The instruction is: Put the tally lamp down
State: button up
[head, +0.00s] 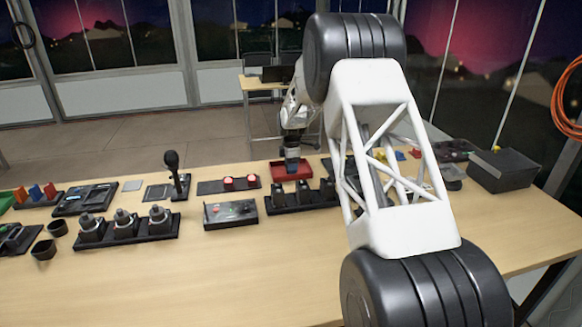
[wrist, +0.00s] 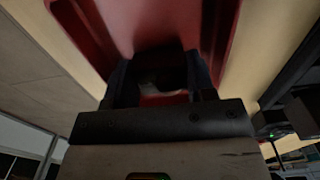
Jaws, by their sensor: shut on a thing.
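My gripper (head: 292,162) points down at the red tray (head: 278,171) near the back of the table. In the wrist view my gripper (wrist: 160,75) is shut on a small dark block (wrist: 158,58), which I take to be the tally lamp. The lamp is mostly hidden by the fingers in the head view. The red tray also shows in the wrist view (wrist: 215,35), with its walls around the fingertips. I cannot tell whether the lamp touches the tray floor. Two similar red-topped lamps (head: 228,182) sit on a dark holder left of the tray.
A black rack (head: 290,205) with several upright pieces and a grey control box (head: 231,214) stand in front of the tray. A microphone (head: 174,170) stands to the left. A black box (head: 502,170) is at the right. The table's front (head: 200,285) is clear.

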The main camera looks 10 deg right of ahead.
jog(key=shift+f, duration=0.3)
jog(key=o, duration=1)
jog(key=shift+r, duration=0.1)
notch_tip(320, 180, up, 12)
dwell(0.4)
dwell(0.4)
jog(key=shift+r, duration=0.1)
